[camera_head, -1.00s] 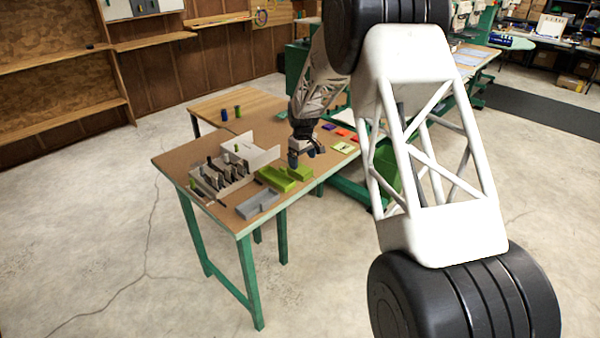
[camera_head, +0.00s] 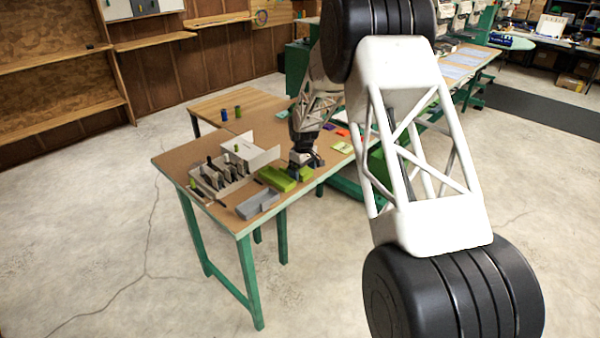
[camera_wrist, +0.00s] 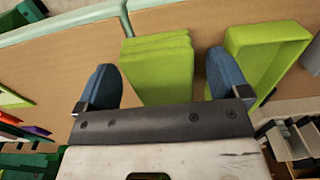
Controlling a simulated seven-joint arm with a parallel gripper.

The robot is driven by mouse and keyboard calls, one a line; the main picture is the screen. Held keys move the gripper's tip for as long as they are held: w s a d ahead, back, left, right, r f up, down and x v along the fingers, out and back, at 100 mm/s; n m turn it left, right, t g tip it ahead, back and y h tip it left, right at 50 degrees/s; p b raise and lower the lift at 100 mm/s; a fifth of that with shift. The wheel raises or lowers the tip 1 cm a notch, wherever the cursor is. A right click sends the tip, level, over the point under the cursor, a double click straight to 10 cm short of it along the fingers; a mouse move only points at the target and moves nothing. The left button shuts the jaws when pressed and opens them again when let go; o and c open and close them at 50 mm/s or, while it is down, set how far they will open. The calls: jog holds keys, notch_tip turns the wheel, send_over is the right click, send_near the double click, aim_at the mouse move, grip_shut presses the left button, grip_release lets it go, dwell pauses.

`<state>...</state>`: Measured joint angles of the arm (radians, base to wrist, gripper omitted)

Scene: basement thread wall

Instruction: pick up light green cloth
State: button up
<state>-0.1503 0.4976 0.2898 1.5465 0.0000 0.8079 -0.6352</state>
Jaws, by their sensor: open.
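The light green cloth (camera_wrist: 158,70) is a folded, layered stack on the brown tabletop. The gripper is open and I see no finger touching the cloth. In the head view my gripper (camera_head: 303,172) is low over the table's front edge and mostly hides the cloth.
A light green open tray (camera_wrist: 292,33) sits just right of the cloth in the wrist view. A grey tray (camera_head: 258,204) and a beige divided box (camera_head: 222,188) stand farther left in the head view. Coloured pieces (camera_head: 342,132) lie behind my gripper.

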aim_at(303, 170)
dwell(0.5)
jog(key=c, duration=1)
jog(key=shift+r, duration=0.15)
jog(key=shift+r, duration=1.4)
jog(key=shift+s+r, duration=0.2)
jog(key=shift+r, duration=0.1)
jog(key=s+d+r, duration=0.1)
jog(key=s+d, duration=0.1)
jog(key=s, duration=1.3)
jog(key=shift+s+d+r, duration=0.15)
jog(key=shift+s+d, duration=0.05)
jog(key=shift+s, duration=0.05)
